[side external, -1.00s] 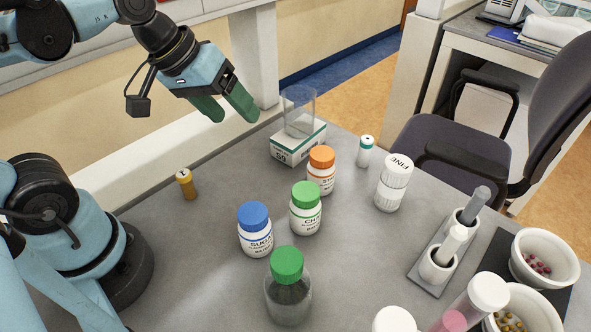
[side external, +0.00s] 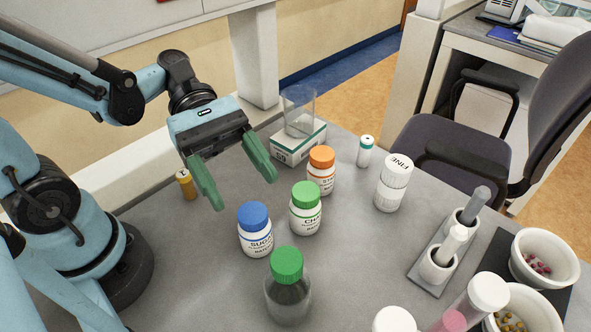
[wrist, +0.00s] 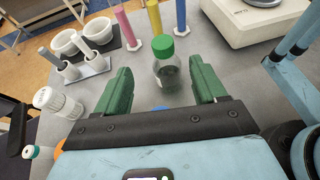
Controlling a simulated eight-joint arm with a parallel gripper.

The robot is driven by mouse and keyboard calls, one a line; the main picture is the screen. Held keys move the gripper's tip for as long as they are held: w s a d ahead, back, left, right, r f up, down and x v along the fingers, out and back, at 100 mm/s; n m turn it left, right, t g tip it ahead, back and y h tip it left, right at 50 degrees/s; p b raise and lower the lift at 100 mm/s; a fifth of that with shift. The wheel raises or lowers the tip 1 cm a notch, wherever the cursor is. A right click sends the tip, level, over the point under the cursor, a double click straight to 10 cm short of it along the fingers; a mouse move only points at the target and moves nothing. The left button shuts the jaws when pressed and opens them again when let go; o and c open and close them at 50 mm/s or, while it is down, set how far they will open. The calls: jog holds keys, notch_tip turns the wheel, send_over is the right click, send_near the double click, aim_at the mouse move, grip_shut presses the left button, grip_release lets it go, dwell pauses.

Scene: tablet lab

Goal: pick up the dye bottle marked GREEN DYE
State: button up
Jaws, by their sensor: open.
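No GREEN DYE marking is readable in either view. A clear bottle with a green cap and dark contents (side external: 288,293) stands upright at the front of the table; it also shows in the wrist view (wrist: 167,75), ahead between my fingers but apart from them. A small white bottle with a teal band (side external: 366,151) stands beyond the jars; a teal-marked bottle (wrist: 31,152) shows at the wrist view's left edge. My gripper (side external: 244,190) is open and empty, its green fingers pointing down above the table behind the blue-capped jar.
Blue-capped (side external: 256,230), green-capped (side external: 306,209) and orange-capped (side external: 321,171) jars stand close together. A FINE jar (side external: 393,184), a glass beaker (side external: 299,112) on a box and an amber vial (side external: 187,185) stand around. Mortars and tubes are at right.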

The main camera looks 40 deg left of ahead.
aim_at(287, 260)
jog(key=shift+f, duration=0.45)
jog(key=shift+s+d+f, duration=0.1)
jog(key=shift+d+f, duration=0.1)
jog(key=shift+d, duration=0.15)
jog(key=shift+x, duration=5.6)
jog(key=shift+s, duration=0.15)
grip_shut()
